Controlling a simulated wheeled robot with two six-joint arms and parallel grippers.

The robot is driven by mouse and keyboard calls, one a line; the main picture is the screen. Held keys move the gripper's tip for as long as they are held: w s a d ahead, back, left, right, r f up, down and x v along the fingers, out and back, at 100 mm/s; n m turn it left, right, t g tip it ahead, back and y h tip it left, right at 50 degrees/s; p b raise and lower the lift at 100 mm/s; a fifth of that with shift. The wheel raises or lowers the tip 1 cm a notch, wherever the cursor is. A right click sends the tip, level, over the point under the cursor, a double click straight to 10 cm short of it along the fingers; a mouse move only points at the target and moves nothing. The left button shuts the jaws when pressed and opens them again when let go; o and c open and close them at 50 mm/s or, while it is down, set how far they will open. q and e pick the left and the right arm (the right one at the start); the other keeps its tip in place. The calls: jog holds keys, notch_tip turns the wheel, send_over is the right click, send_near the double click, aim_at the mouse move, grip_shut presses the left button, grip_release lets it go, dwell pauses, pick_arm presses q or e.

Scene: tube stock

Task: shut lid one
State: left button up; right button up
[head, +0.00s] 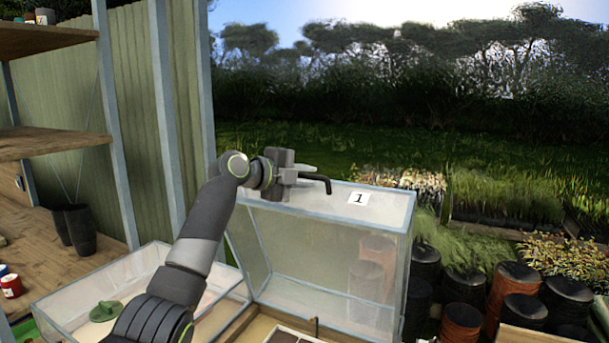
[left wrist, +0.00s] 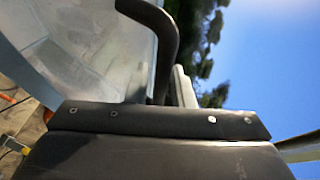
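Lid one (head: 318,250) is a clear, box-shaped lid with a white label "1" (head: 358,198) on its upper face. It stands raised and tilted up, open. My left gripper (head: 300,175) is at the lid's upper left edge. A black bent bar (head: 320,181), which looks like the lid's handle, runs from the gripper; it also shows in the left wrist view (left wrist: 165,45), reaching down to the jaws. The wrist view does not show clearly whether the jaws are closed on it. My right gripper is out of view.
A clear case (head: 70,303) with a green object (head: 105,311) inside is at the lower left, partly behind my arm. Wooden shelves (head: 45,143) stand at the left. Stacked dark and terracotta pots (head: 461,328) stand at the right.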

pick_arm(q)
jog(key=shift+c, duration=0.5)
grip_shut()
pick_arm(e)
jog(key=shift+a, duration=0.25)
pick_arm(q)
jog(key=shift+f, duration=0.1)
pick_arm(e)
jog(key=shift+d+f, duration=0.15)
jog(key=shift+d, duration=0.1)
